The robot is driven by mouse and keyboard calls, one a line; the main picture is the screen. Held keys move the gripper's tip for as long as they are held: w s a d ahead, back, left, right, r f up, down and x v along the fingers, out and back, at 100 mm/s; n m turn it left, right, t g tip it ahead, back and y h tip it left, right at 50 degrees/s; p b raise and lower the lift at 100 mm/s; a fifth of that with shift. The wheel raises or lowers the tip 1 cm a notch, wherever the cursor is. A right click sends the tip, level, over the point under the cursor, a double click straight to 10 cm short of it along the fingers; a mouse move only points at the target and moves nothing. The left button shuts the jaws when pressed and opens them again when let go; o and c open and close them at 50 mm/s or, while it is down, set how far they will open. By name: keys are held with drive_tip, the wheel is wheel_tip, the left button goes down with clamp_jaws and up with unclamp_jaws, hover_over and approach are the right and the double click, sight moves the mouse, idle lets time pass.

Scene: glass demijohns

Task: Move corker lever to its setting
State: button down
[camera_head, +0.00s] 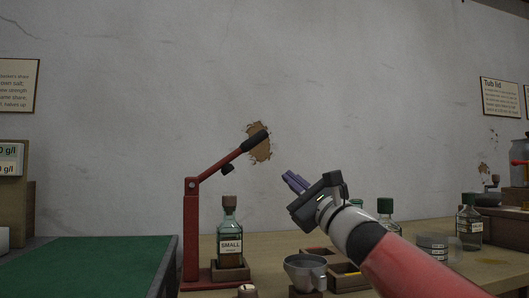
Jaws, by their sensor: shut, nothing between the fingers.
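The corker (191,235) is a red upright stand on the bench. Its lever (233,154) slopes up to the right from the top of the post and ends in a dark grip (256,140). A bottle labelled SMALL (230,231), with a brown top, stands on the corker's base under the lever. My gripper (292,180) is right of and below the lever's grip in the picture, with its purple fingers shut and empty, pointing up and left. It looks apart from the lever. I cannot tell the depth between them.
A grey metal cup (305,271) and a wooden divided box (346,277) are on the bench below my gripper. Green-capped bottles (386,212) and (469,222) stand at the right. A green mat (85,265) at the left is clear. A wall sign reads Tub lid (500,97).

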drive_tip(key=w+a+r+p, duration=0.2)
drive_tip(key=w+a+r, duration=0.2)
drive_tip(key=a+r, duration=0.2)
drive_tip(key=shift+p, duration=0.35)
drive_tip(key=shift+d+r, duration=0.1)
drive_tip(key=shift+r, duration=0.05)
